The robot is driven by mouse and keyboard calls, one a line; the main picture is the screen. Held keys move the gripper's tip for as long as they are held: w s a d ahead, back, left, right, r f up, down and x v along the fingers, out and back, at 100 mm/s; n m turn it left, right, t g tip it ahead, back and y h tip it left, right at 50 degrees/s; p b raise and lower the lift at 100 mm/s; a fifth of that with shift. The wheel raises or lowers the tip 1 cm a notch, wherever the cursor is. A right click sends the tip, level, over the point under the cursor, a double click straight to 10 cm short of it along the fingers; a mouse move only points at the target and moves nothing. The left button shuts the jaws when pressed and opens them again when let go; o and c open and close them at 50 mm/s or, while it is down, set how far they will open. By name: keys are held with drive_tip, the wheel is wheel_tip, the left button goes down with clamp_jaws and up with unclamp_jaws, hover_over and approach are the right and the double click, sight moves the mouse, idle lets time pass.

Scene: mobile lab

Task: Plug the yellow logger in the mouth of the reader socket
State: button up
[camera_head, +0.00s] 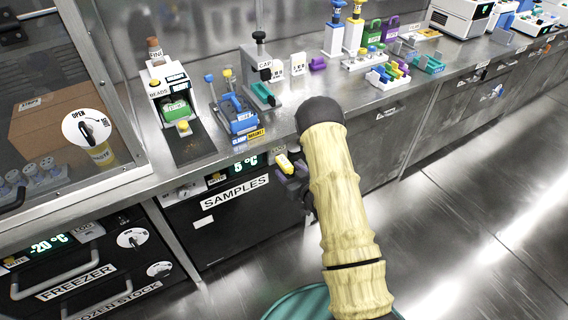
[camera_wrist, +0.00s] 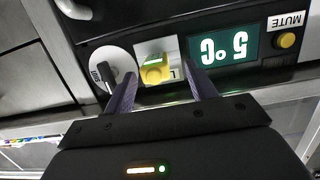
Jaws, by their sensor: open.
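The yellow logger (camera_wrist: 155,70) sits in a white plate on the front panel of the samples fridge, beside the upside-down 5 °C display. Its yellow end also shows in the head view (camera_head: 284,162). My gripper (camera_wrist: 162,90) is open, with one dark purple finger on each side of the logger. Gaps show between the fingers and the logger in the wrist view. In the head view my gripper is largely hidden behind my arm, at the fridge panel. I cannot make out which thing is the reader socket.
The samples fridge (camera_head: 232,220) is under the steel bench (camera_head: 215,152). A dial (camera_wrist: 108,72) and a yellow mute button (camera_wrist: 287,40) flank the logger and display. A freezer (camera_head: 75,265) stands at the left. Bench devices include a blue one (camera_head: 240,118). The floor at right is clear.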

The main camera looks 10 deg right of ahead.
sight(284, 161)
drive_tip(key=x, duration=0.5)
drive_tip(key=shift+w+d+r, duration=0.15)
drive_tip(key=shift+c, duration=0.5)
drive_tip(key=c, duration=1.1)
drive_tip(key=shift+o, duration=0.2)
drive_tip(key=shift+d+r, duration=0.1)
drive_tip(key=shift+s+r, duration=0.25)
drive_tip(key=shift+s, duration=0.05)
drive_tip(key=s+d+r, duration=0.1)
drive_tip(key=s+r, duration=0.1)
drive_tip(key=s, duration=0.2)
drive_tip(key=s+d+r, duration=0.1)
drive_tip(key=s+r, duration=0.2)
drive_tip(key=s, duration=0.1)
drive_tip(key=s+d+r, duration=0.2)
drive_tip(key=s, duration=0.2)
drive_tip(key=shift+s+d+r+p, duration=0.1)
drive_tip(key=shift+s+r+p, duration=0.1)
drive_tip(key=shift+s+p, duration=0.15)
clamp_jaws()
